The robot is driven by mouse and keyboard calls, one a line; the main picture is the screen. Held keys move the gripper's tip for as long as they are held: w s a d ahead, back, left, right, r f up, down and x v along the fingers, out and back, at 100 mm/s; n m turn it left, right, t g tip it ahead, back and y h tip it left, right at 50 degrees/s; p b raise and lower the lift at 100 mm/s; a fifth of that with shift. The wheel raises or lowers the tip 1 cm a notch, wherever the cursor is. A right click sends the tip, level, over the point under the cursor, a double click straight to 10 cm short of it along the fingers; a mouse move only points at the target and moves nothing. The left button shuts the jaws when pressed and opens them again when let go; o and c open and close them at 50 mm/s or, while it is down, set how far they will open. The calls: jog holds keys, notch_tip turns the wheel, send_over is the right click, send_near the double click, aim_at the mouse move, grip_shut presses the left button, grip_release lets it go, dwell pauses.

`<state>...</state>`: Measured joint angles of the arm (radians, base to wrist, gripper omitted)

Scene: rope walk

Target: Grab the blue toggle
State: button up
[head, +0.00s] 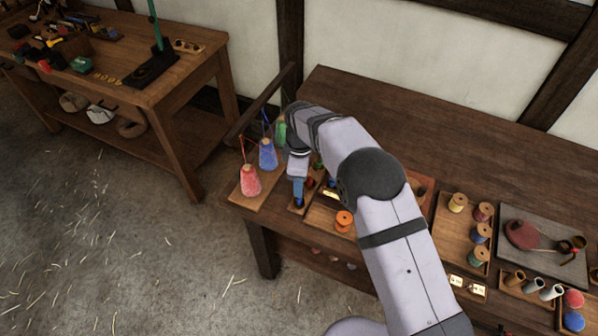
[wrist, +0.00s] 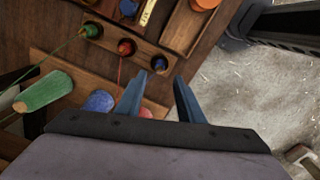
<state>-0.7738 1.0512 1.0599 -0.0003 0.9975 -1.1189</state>
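The blue toggle (wrist: 159,63) sits in the end compartment of a narrow wooden tray (wrist: 108,42), in line with a red piece (wrist: 126,47) and a green piece (wrist: 91,30). My gripper (wrist: 163,78) is open and empty, its two blue-grey fingers apart.
Red (head: 250,181), blue (head: 267,155) and green (head: 280,133) yarn cones stand on a board left of the tray. An orange spool (head: 344,221) lies in a tray to the right. The bench's front edge is close by. The bench's back is clear.

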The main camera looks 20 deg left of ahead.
notch_tip(320, 180, up, 3)
jog(key=n, duration=1.4)
jog(key=shift+w+a+r, duration=0.15)
jog(key=shift+r, duration=0.05)
jog(key=shift+f, duration=0.1)
jog(key=shift+f+b, duration=3.65)
jog(key=shift+f, duration=1.75)
jog(key=shift+r, duration=0.1)
jog(key=shift+r+p, duration=2.4)
jog(key=shift+r, duration=1)
